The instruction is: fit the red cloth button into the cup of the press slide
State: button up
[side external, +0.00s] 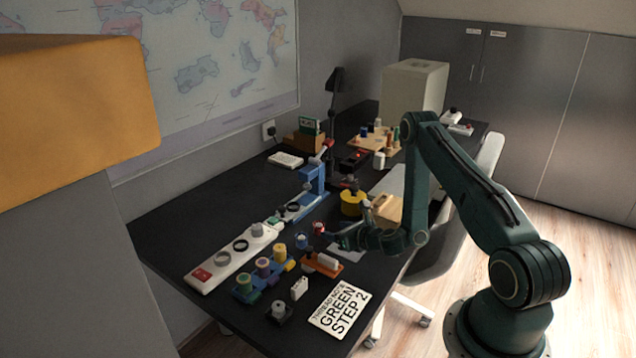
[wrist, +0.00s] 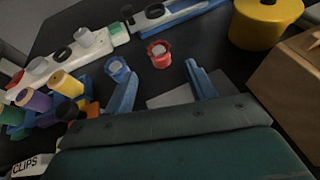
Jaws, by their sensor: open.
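The red cloth button (side external: 319,227) stands on the dark desk; in the wrist view it is a red ring with a pale centre (wrist: 159,53), just beyond my fingertips. My gripper (side external: 347,221) is open and empty, its two blue fingers (wrist: 161,69) spread on the near side of the button. The blue press (side external: 313,179) with a red-tipped lever stands farther back. A dark round ring (side external: 293,207), which looks like the slide's cup, sits on its low blue base; it also shows in the wrist view (wrist: 154,10). I cannot see inside it.
A blue button (side external: 301,241) stands just left of the red one. A long white strip (side external: 220,262) with rings and a thread-spool rack (side external: 264,278) lie left. A yellow pot (side external: 351,202) and a wooden box (side external: 386,210) stand right. A "GREEN STEP 2" card (side external: 340,310) lies in front.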

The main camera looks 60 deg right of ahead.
aim_at(320, 227)
jog(key=shift+x, duration=0.9)
jog(key=shift+w, duration=0.15)
jog(key=shift+x, duration=2.7)
jog(key=shift+f, duration=0.1)
jog(key=shift+c, duration=0.5)
jog(key=c, duration=1)
